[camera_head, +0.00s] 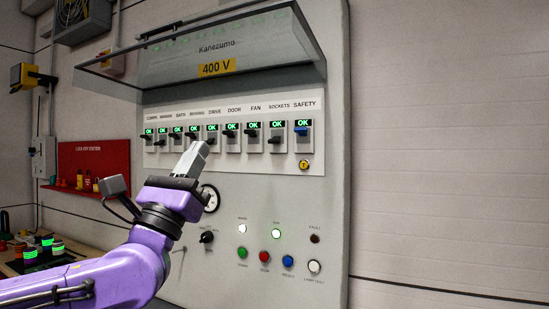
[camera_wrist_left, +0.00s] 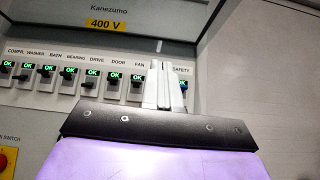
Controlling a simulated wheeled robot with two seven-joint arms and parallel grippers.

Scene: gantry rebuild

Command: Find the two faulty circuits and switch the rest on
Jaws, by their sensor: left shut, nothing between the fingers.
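A grey panel (camera_head: 250,190) marked Kanezumo and 400 V carries a row of several breaker switches. Each switch in the head view has a green OK display, among them the drive switch (camera_head: 212,139), door switch (camera_head: 231,132), fan switch (camera_head: 252,132) and sockets switch (camera_head: 277,138). The safety switch (camera_head: 303,131) has a blue lever; the others are black. Exact lever positions are hard to tell. My left gripper (camera_head: 203,147) is shut and empty, in front of the row's lower edge. In the left wrist view its fingers (camera_wrist_left: 162,68) hide the sockets switch. My right gripper is out of view.
A clear raised cover (camera_head: 220,60) juts out above the switches. A red lock-off board (camera_head: 110,158) hangs left.

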